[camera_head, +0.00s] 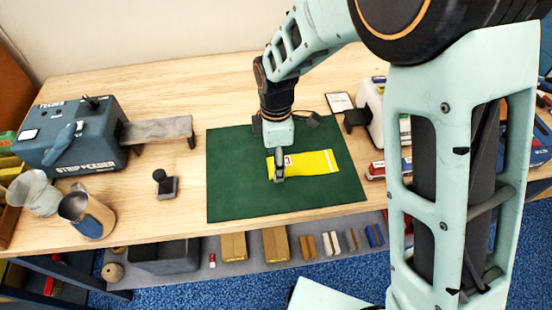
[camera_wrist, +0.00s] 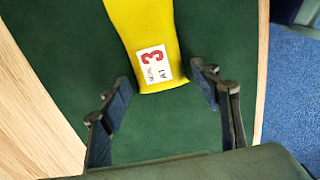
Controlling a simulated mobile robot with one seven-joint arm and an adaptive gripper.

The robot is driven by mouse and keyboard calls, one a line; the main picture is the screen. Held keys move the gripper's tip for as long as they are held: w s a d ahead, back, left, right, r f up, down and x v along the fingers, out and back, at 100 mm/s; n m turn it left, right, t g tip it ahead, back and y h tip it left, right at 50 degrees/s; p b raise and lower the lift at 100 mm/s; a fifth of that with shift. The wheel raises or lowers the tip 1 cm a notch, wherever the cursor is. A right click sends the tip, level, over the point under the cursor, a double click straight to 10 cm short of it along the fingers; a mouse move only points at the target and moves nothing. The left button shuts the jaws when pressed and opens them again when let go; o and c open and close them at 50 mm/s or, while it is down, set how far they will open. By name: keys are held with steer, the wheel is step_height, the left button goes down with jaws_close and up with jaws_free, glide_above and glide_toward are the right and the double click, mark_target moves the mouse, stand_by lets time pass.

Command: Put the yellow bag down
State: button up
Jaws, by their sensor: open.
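The yellow bag (camera_head: 312,163) lies flat on the green mat (camera_head: 235,195) on the wooden bench. In the wrist view the bag (camera_wrist: 145,30) runs up to the top edge, with a white label (camera_wrist: 154,64) bearing a red 3 near its close end. My gripper (camera_head: 279,172) is at the labelled left end of the bag in the head view. In the wrist view my gripper (camera_wrist: 165,92) is open, with a finger on either side of the bag's end and gaps between. The exact height of the fingertips over the mat is hard to tell.
A blue strip feeder (camera_head: 70,140) stands on the left, with a metal jug (camera_head: 85,212) and a black stamp (camera_head: 165,184) near it. A shelf below the front edge holds brown boxes (camera_head: 233,246). The mat around the bag is clear.

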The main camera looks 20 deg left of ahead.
step_height(320, 180, up, 12)
steer(key=shift+r, duration=0.2)
stand_by(0.4)
